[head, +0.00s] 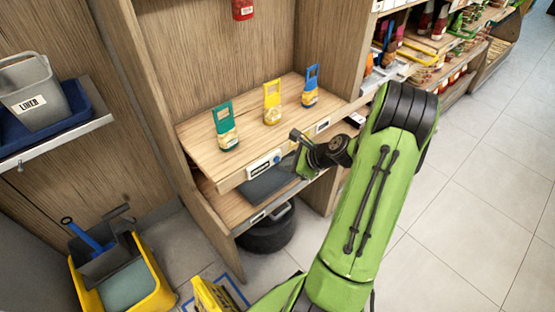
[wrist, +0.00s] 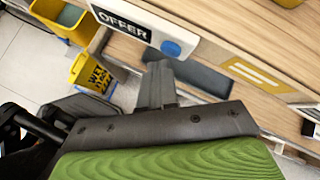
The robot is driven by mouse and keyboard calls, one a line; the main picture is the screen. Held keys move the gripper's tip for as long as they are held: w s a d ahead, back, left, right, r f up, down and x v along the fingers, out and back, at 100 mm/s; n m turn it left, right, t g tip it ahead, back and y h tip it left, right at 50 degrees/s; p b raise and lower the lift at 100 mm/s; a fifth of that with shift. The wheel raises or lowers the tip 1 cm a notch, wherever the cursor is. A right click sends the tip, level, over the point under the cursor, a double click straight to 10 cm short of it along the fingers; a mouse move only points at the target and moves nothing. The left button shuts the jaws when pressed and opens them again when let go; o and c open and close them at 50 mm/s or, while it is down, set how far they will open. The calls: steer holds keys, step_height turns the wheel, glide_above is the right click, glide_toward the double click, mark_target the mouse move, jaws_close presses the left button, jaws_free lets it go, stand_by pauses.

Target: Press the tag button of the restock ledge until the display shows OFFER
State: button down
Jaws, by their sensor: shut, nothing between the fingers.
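The restock ledge is a wooden shelf (head: 200,137) with a tag display (head: 258,170) on its front edge. In the wrist view the display (wrist: 122,24) reads OFFER in white letters on black. The round blue tag button (wrist: 171,48) sits just right of the display, and it also shows in the head view (head: 277,159). My gripper (wrist: 160,68) is shut and empty, with its fingertips just below the button in the wrist view. A small gap shows between them. In the head view my gripper (head: 297,135) is in front of the ledge, right of the button.
Green, yellow and blue tagged packs (head: 227,128) stand on the ledge. A lower shelf with a dark mat (head: 268,181) is below. A yellow bucket (head: 150,292) is at lower left, and a yellow wet-floor sign (wrist: 92,72) stands on the floor. Open tiled floor lies right.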

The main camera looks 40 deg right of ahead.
steer(key=shift+s, duration=0.35)
steer(key=shift+s, duration=2.5)
steer(key=s+p, duration=0.1)
steer(key=s, duration=0.5)
steer(key=shift+d, duration=0.15)
